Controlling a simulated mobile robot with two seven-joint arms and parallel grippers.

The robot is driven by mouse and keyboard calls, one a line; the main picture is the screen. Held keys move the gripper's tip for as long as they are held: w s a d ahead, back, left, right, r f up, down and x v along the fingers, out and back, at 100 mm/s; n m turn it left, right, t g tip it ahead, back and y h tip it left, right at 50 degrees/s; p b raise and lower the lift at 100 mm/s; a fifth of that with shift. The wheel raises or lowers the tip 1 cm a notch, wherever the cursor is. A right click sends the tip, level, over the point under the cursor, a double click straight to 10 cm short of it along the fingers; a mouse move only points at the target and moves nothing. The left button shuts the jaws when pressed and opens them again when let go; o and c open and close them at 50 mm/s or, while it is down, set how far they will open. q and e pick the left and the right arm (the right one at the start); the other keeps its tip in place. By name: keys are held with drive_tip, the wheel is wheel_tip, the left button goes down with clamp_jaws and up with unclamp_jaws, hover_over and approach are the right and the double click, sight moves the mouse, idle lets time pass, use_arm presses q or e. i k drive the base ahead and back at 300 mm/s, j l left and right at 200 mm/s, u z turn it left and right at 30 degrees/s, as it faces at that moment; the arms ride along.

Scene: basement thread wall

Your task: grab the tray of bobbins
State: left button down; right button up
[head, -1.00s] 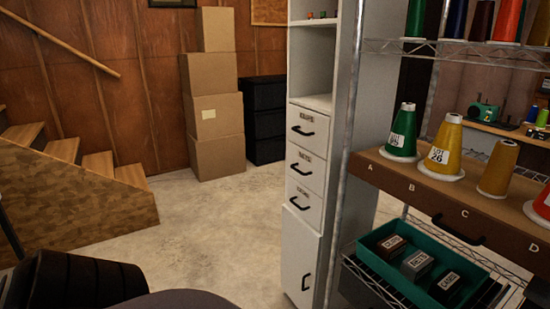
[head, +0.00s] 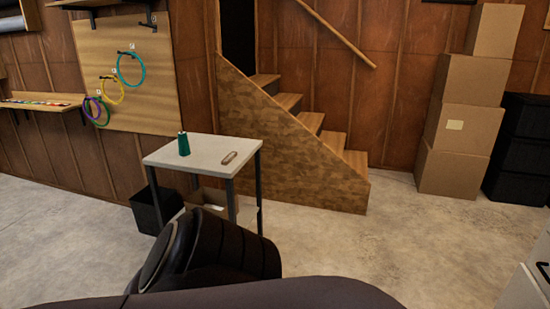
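I cannot make out a tray of bobbins for certain. A wooden wall shelf (head: 20,103) at the far left of the head view carries a row of small coloured items (head: 45,102). They are too small to tell whether they are bobbins or sit in a tray. Neither gripper shows; only dark parts of my own body fill the bottom of the view.
A small white-topped table (head: 205,152) holds a green cone (head: 183,144) and a small brown object (head: 229,158). A black bin (head: 150,212) stands beside it. Stairs (head: 290,150) and stacked cardboard boxes (head: 460,120) stand behind. Floor at centre right is clear.

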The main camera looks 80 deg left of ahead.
sight(229, 159)
drive_tip(key=u, duration=2.9)
drive_tip(key=i+z, duration=0.1)
drive_tip(key=i, duration=1.4)
